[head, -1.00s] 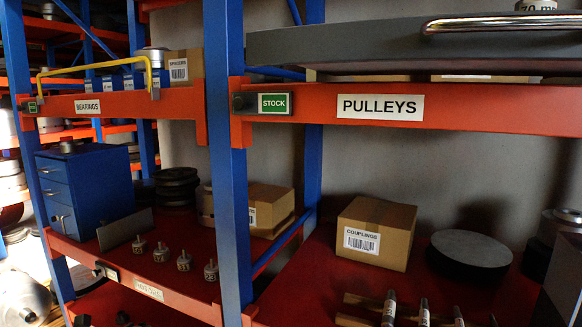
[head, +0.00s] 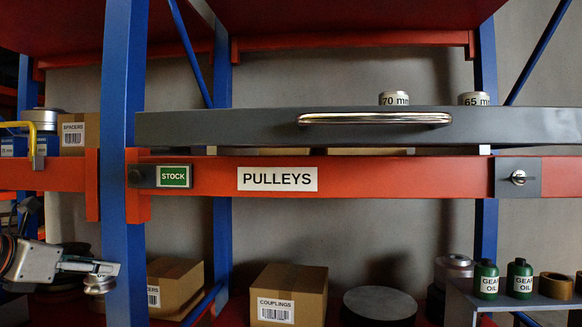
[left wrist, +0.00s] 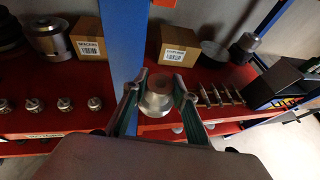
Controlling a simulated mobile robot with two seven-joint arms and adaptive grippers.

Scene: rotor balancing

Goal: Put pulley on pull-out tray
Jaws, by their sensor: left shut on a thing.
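The grey pull-out tray (head: 240,127) sits above the orange beam labelled PULLEYS, with a shiny handle (head: 375,119) on its front. Two metal cylinders on it are marked 70 mm (head: 394,98) and 65 mm (head: 473,99). My left gripper (head: 95,268) is at the lower left in the head view, below tray height and left of the tray. It is shut on a silver pulley (head: 98,284), which also shows between both fingers in the left wrist view (left wrist: 157,97). My right gripper is not in view.
A blue upright (head: 122,110) stands between my left gripper and the tray. A dark latch plate with a knob (head: 518,178) is on the beam at right. Below are a COUPLINGS box (head: 289,294), a dark disc (head: 380,304) and green oil bottles (head: 486,279).

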